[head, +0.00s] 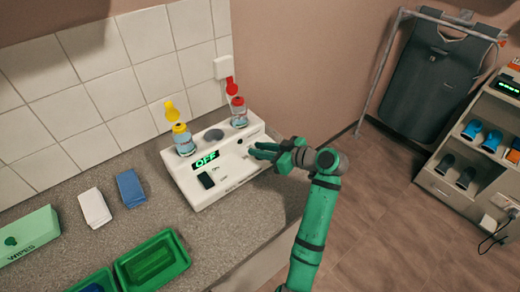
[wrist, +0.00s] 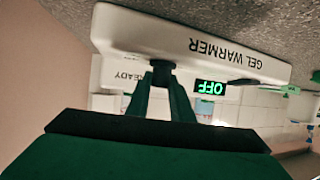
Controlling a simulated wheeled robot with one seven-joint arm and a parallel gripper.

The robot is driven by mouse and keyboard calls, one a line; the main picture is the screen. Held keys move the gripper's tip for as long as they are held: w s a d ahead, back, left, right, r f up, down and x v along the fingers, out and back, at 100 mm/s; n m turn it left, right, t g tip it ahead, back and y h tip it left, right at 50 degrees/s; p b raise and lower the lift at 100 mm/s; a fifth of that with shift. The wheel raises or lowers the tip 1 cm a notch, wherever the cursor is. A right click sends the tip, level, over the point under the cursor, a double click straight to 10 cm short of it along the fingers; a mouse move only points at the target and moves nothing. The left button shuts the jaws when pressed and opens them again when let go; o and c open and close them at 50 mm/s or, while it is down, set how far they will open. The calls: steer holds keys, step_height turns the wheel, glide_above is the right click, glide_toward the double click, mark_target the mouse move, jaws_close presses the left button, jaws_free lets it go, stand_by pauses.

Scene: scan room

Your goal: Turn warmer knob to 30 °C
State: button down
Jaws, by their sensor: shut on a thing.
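The white gel warmer (head: 232,176) stands on the counter in the head view, with two bottles in its top. Its green display (head: 205,160) reads OFF. The wrist view shows the warmer (wrist: 125,30) upside down, with the lettering GEL WARMER and READY and the OFF display (wrist: 210,87). My gripper (head: 262,151) is at the right part of the warmer's front. In the wrist view my gripper (wrist: 162,82) is shut on the dark knob (wrist: 162,65). In the head view my gripper hides the knob. I cannot make out the knob's pointer or temperature marks.
A black switch (head: 206,181) is on the warmer's front, left of my gripper. A yellow-capped bottle (head: 183,140) and a red-capped bottle (head: 238,112) stand in the warmer. Green trays (head: 180,262), folded cloths (head: 130,188) and a wipes box (head: 30,238) lie to the left.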

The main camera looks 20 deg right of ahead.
steer(key=shift+f, duration=0.1)
steer(key=c, duration=1.6)
jaws_free()
steer(key=shift+o, duration=0.2)
steer(key=v, duration=1.1)
steer(key=shift+a, duration=0.1)
